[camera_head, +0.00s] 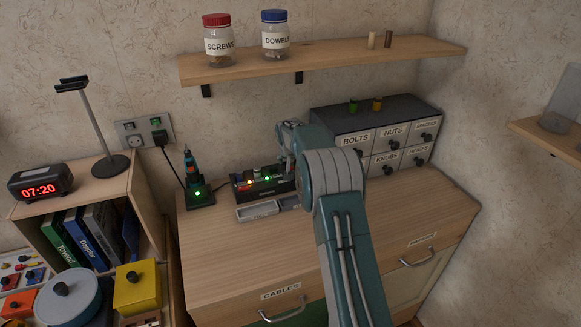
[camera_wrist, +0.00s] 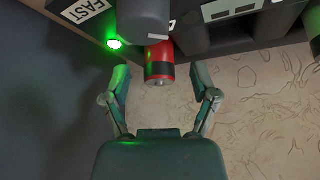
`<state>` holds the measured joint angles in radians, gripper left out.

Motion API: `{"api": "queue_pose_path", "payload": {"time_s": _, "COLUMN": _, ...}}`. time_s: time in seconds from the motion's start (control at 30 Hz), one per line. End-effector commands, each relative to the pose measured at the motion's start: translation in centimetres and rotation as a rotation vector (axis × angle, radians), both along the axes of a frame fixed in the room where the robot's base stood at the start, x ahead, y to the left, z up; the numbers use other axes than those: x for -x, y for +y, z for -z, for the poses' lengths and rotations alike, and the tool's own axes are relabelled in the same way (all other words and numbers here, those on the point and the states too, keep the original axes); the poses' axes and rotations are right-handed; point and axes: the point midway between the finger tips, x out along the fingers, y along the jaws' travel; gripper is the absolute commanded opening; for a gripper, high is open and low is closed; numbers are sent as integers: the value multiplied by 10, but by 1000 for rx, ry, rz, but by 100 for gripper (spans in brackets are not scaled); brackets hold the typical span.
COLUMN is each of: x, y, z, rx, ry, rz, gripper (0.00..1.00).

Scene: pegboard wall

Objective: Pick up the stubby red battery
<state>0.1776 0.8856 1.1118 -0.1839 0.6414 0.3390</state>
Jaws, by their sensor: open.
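The stubby red battery (camera_wrist: 158,54) shows in the wrist view with a black band round its lower part in the picture. My gripper (camera_wrist: 161,74) is open, one finger on each side of the battery with a gap to both. In the head view the end of my arm reaches the dark charger (camera_head: 262,186) on the cabinet top.
A FAST label and a green light (camera_wrist: 114,44) are beside the grey cylinder. A small grey tray (camera_head: 257,211) is before the charger. A screwdriver on a stand (camera_head: 199,190) is left; a labelled drawer box (camera_head: 370,133) is right. The front cabinet top is clear.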

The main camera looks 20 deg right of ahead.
Motion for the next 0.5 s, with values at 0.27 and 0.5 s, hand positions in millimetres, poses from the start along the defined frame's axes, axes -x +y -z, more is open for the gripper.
{"api": "queue_pose_path", "payload": {"time_s": 0.27, "x": 0, "y": 0, "z": 0, "rx": 0, "ry": -1, "rz": 1, "gripper": 46}}
{"api": "queue_pose_path", "payload": {"time_s": 0.5, "x": 0, "y": 0, "z": 0, "rx": 0, "ry": 0, "rz": 1, "gripper": 0}}
